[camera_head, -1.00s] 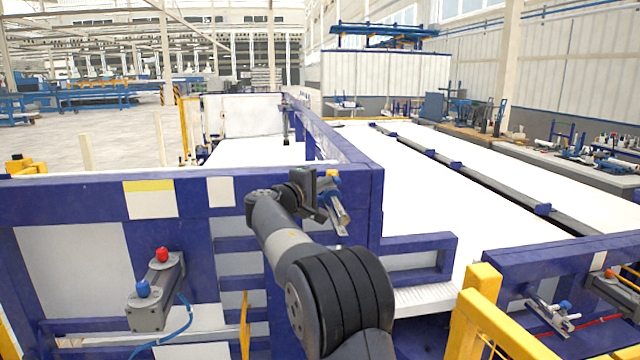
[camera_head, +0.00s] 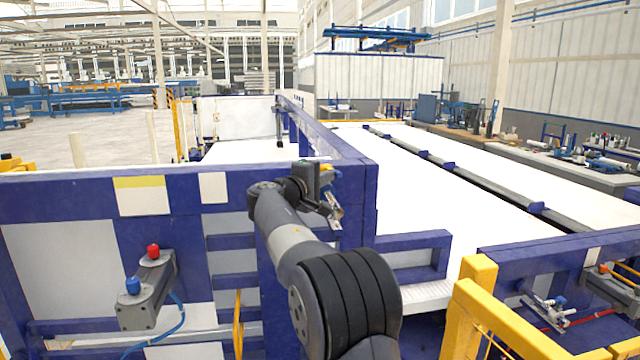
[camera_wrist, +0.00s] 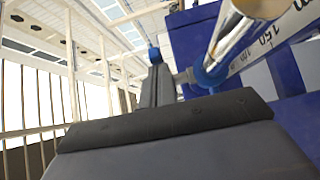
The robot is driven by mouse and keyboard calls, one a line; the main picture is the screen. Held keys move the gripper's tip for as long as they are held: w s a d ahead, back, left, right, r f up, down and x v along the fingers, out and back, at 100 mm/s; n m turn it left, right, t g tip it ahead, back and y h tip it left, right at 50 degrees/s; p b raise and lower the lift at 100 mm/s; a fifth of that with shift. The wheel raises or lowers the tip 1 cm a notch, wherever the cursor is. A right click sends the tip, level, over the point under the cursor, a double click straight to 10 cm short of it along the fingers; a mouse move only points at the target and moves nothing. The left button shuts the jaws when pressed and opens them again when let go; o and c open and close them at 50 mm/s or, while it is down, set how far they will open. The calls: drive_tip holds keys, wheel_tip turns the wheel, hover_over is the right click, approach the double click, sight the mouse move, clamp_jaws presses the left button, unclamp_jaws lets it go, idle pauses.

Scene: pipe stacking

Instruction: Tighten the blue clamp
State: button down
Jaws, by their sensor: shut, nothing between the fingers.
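A blue clamp collar (camera_wrist: 208,76) sits around a shiny metal pipe (camera_wrist: 236,38) in the wrist view, right of centre. A thin grey stem runs left from the collar toward a dark upright finger-like part. A small blue knob (camera_wrist: 154,55) shows at the top of that part. In the head view, my gripper (camera_head: 322,184) is at the blue frame's corner, close beside a small metal clamp piece (camera_head: 334,212). My gripper looks shut with nothing held; the fingertips are small and partly hidden, so I cannot tell whether they touch the clamp.
A blue frame wall (camera_head: 80,190) stands in front of me, with a grey box bearing red and blue buttons (camera_head: 148,285) on it. A yellow rail (camera_head: 500,315) and another metal clamp fixture (camera_head: 548,308) are at the lower right. A white table bed (camera_head: 450,190) extends behind.

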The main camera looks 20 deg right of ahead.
drive_tip(key=shift+s+d+b, duration=0.15)
drive_tip(key=shift+d+b, duration=0.2)
drive_tip(key=shift+d, duration=0.15)
drive_tip(key=shift+s+d+b, duration=0.15)
drive_tip(key=shift+d+b, duration=0.15)
drive_tip(key=shift+d, duration=0.3)
drive_tip(key=shift+s, duration=0.1)
